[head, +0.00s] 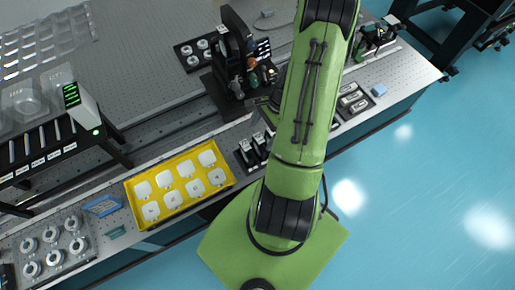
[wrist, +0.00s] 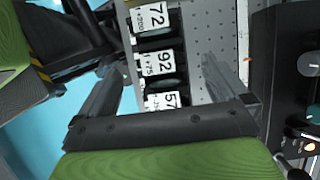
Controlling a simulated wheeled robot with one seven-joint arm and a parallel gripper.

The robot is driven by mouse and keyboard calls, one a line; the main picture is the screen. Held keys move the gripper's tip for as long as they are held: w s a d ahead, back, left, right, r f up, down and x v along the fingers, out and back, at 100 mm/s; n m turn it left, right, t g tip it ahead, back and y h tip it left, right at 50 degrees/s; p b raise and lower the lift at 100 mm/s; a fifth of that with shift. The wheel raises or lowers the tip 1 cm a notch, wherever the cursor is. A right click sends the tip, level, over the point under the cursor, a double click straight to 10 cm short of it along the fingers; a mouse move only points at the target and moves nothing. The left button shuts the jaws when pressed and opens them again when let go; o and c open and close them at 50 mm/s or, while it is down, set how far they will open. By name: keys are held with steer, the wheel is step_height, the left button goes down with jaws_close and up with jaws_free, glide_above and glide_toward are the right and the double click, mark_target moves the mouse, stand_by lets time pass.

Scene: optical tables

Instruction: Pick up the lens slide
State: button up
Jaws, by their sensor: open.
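My gripper (wrist: 163,68) is open and empty, with one finger on each side of the row in the picture. I cannot tell how far the fingertips are above the slides. In the head view dark slides with pale labels (head: 250,153) stand just left of my green arm, near the table's front edge.
A yellow tray (head: 128,198) of white pieces lies left of the slides. A black optical mount (head: 236,60) stands behind them. In the wrist view a dark instrument with knobs (wrist: 285,75) is close on the right. Perforated tabletop (wrist: 222,35) shows beside the row.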

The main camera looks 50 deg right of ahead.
mark_target(259, 146)
steer(key=x, duration=0.6)
steer(key=shift+a+f, duration=0.15)
steer(key=shift+f, duration=0.1)
steer(key=c, duration=1.4)
